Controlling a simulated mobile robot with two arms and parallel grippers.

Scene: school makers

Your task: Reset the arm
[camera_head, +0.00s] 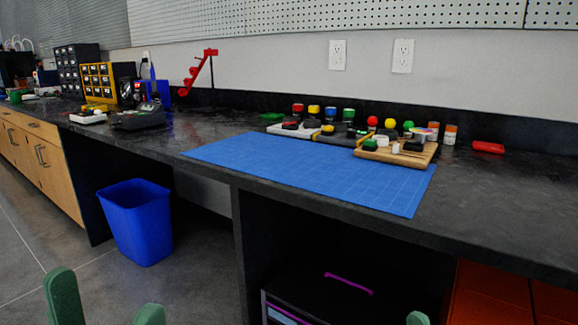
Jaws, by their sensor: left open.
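My left gripper (106,305) shows at the bottom left as two green fingertips set well apart. It is open, with nothing between the fingers, over the floor in front of the counter. Of my right gripper, only one green fingertip (417,318) shows at the bottom edge, right of centre, in front of the space under the counter. Its other finger is out of the picture, so its opening cannot be told. Both arms are below the view. Neither visible fingertip touches the counter.
A dark counter (480,205) runs across the view. A blue mat (310,170) lies on it, with boards bearing coloured parts (400,156) at its back edge. A blue bin (137,222) stands on the floor. A black printer-like box (335,297) sits below the counter.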

